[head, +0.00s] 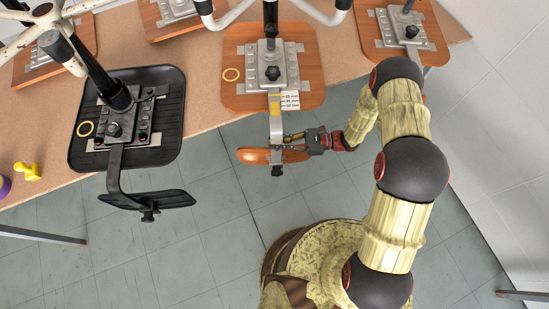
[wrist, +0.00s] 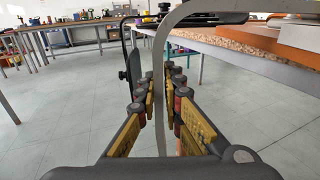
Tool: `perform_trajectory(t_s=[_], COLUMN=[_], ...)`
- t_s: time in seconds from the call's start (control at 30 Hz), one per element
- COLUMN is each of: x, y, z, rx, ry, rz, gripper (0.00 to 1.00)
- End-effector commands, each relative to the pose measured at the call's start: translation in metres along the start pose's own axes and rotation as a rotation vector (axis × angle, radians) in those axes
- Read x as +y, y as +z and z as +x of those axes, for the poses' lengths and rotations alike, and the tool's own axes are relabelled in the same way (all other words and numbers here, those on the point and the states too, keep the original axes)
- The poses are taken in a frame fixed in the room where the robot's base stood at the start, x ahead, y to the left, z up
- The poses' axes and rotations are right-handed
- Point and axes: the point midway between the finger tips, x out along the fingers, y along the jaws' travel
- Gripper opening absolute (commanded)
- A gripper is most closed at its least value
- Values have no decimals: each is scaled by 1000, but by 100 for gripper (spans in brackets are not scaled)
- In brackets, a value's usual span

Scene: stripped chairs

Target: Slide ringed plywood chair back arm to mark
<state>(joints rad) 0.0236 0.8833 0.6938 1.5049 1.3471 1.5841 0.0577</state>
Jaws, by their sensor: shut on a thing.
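The upturned plywood chair seat (head: 245,95) lies on the bench with a yellow ring (head: 231,74) on it. Its grey metal back arm (head: 276,126) runs from the seat plate past the bench edge and bends down to a small plywood back (head: 260,156). A white label with mm lines (head: 290,100) sits beside the arm, near a yellow patch (head: 275,107) on it. My gripper (head: 292,138) is shut on the arm from the right, beyond the bench edge. In the wrist view the grey bar (wrist: 159,85) stands between the fingers. The exact mark reading is too small to tell.
A black chair (head: 160,135), also ringed, lies to the left with its back hanging over the floor. Another plywood seat (head: 372,32) is at the right. A yellow object (head: 27,172) sits at the bench's left. The floor in front is clear.

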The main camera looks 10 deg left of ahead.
Motion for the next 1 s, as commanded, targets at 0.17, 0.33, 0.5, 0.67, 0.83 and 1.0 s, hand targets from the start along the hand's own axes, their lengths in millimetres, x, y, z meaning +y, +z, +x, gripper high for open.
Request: perform_trajectory(t_s=[0.17,0.33,0.5,0.67,0.83,1.0], x=[5,10,15,16,15,15], y=[0,0,0,-1,0,0], z=[0,0,0,0,0,0], rx=[0,0,0,0,0,0], ry=[0,0,0,0,0,0], rz=[1,2,2,1,1,1], gripper=[0,0,0,15,25,34])
